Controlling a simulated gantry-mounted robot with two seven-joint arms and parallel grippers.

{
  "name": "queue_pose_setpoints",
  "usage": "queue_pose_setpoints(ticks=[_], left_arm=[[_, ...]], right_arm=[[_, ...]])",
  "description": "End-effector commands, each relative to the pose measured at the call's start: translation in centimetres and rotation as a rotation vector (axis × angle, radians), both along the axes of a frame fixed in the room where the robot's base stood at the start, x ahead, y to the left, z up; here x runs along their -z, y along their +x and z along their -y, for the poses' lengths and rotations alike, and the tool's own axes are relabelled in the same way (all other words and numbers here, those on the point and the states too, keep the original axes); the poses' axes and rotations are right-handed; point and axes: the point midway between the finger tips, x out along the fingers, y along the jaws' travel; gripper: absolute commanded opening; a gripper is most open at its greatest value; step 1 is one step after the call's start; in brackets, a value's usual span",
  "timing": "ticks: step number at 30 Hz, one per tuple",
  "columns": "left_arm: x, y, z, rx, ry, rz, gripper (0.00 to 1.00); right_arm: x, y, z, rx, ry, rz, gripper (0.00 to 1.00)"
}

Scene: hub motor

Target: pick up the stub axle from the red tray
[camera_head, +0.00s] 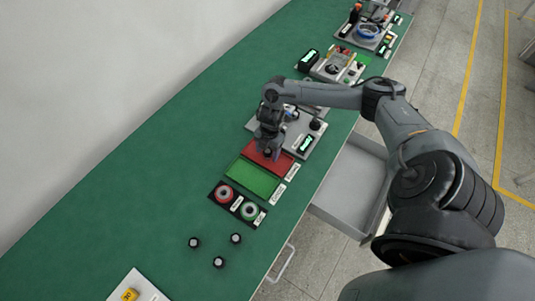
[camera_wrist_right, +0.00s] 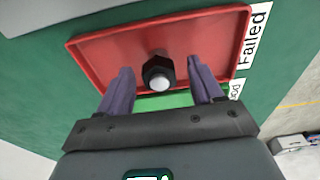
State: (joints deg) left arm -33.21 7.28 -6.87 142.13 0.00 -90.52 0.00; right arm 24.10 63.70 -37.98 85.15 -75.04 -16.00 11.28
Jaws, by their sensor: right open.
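The red tray (camera_head: 262,158) lies on the green bench, and a "Failed" label stands beside it in the right wrist view. The stub axle (camera_wrist_right: 158,74), a dark hex-shaped part with a pale round end, is in the red tray (camera_wrist_right: 100,52). My right gripper (camera_wrist_right: 160,78) is open above the tray, with one purple finger on each side of the axle and gaps between. In the head view my right gripper (camera_head: 270,152) covers part of the tray, and the axle cannot be made out. My left gripper is not in view.
A green tray (camera_head: 252,178) adjoins the red one. Fixtures (camera_head: 335,68) stand farther along the bench. An open drawer (camera_head: 350,185) juts out below the edge.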

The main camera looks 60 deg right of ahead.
Motion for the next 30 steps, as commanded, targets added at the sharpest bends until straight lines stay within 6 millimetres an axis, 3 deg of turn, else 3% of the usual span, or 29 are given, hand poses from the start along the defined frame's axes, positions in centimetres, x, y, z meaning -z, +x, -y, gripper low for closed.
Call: queue_pose_setpoints(ticks=[9, 22, 30], left_arm=[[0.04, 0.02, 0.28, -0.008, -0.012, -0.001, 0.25], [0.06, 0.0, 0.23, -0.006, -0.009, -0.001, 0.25], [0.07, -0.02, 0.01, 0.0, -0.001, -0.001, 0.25]], right_arm=[[0.46, 0.0, -0.02, 0.0, -0.001, 0.001, 0.66], [0.44, -0.01, -0.02, 0.0, -0.001, 0.0, 0.01], [0.33, 0.03, -0.01, 0.0, -0.001, 0.001, 0.0]])
